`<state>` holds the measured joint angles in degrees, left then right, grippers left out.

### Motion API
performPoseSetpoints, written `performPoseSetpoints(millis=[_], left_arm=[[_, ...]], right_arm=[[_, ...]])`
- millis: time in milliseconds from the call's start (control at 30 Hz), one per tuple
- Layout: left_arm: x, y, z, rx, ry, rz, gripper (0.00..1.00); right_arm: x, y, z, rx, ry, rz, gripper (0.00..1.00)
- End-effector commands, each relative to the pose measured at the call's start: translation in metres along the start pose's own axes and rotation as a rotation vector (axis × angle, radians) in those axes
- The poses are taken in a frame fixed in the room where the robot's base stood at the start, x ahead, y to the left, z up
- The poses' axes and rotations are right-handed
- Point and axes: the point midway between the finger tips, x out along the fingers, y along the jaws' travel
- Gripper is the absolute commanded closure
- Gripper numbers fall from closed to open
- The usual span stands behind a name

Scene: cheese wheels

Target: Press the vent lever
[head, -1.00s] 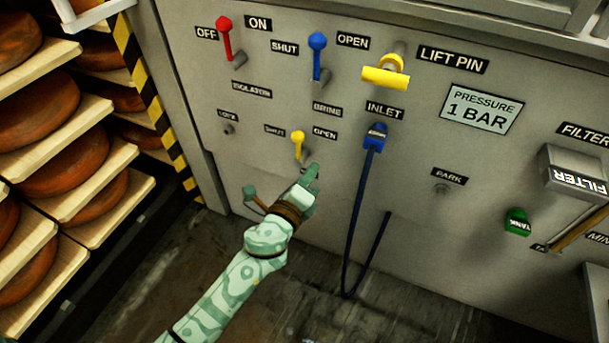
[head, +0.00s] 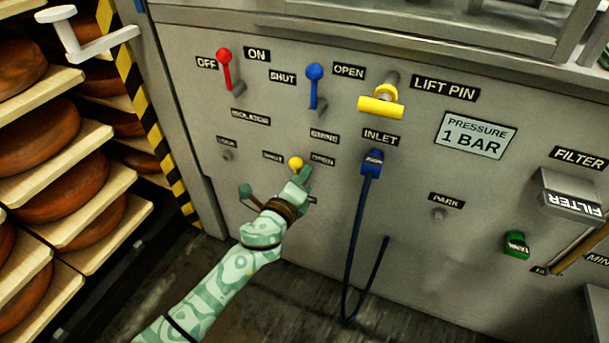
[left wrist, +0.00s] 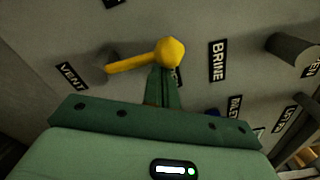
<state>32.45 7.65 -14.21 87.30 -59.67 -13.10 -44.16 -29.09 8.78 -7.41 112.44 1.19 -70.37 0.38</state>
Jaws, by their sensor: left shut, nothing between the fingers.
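The vent lever is a yellow lever with a round knob (head: 296,162) on the grey panel, between the SHUT and OPEN labels. In the left wrist view its yellow knob (left wrist: 170,51) and stem show, with the VENT label (left wrist: 72,76) by the pivot end. My left gripper (head: 304,173) is shut and empty, just below and right of the knob. In the left wrist view its closed fingertips (left wrist: 163,70) overlap the knob's lower edge; I cannot tell whether they touch. My gripper hides the lever's stem in the head view. My right gripper is not in view.
A red lever (head: 224,57), a blue lever (head: 314,73) and a yellow lift-pin handle (head: 381,106) stick out above. A blue plug (head: 372,164) with a hanging hose is to the right. Cheese shelves (head: 75,196) stand at the left.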

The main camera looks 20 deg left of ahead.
Motion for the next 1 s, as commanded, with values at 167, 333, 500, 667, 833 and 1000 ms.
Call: performPoseSetpoints(millis=[167, 333, 500, 667, 833, 1000], left_arm=[[0.000, 0.000, 0.001, -0.013, 0.000, 0.000, 1.00], [0.000, 0.001, 0.004, -0.052, 0.000, -0.001, 1.00], [0.000, 0.001, 0.006, -0.075, 0.000, -0.001, 1.00], [0.000, 0.002, 0.008, -0.101, -0.001, -0.001, 1.00], [0.000, 0.003, 0.013, -0.162, -0.001, -0.003, 1.00], [-0.001, 0.008, 0.026, -0.272, -0.003, -0.005, 1.00]], right_arm=[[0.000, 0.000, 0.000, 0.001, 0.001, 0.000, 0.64], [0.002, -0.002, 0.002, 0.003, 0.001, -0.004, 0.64], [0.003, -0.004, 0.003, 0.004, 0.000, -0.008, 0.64], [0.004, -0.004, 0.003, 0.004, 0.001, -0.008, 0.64], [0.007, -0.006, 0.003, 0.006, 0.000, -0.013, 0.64], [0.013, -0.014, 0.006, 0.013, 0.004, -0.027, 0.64]])
